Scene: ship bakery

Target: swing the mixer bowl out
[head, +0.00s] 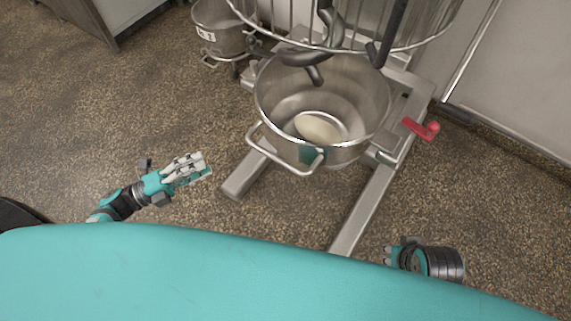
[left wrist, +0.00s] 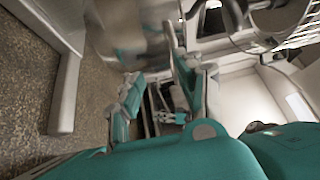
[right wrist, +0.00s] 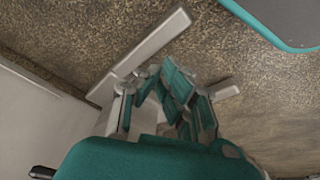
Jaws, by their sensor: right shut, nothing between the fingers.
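The steel mixer bowl (head: 350,95) sits on the mixer's frame under the dough hook (head: 325,40), with a pale lump of dough (head: 318,128) inside. Its looped bar handle (head: 285,163) sticks out at the front, towards me. My left gripper (head: 208,167) is left of the handle, apart from it, with its fingers spread and empty. In the left wrist view the fingers (left wrist: 158,78) show a gap, with shiny bowl metal beyond. My right gripper (head: 388,256) is low at the right, away from the bowl, shut and empty; its fingers (right wrist: 168,80) also show in the right wrist view.
The mixer's steel legs (head: 365,215) run along the floor towards me. A red lever (head: 422,129) stands out right of the bowl. The wire guard (head: 400,40) is above. A second steel bowl (head: 218,35) stands behind left. The brown floor (head: 90,110) at left is clear.

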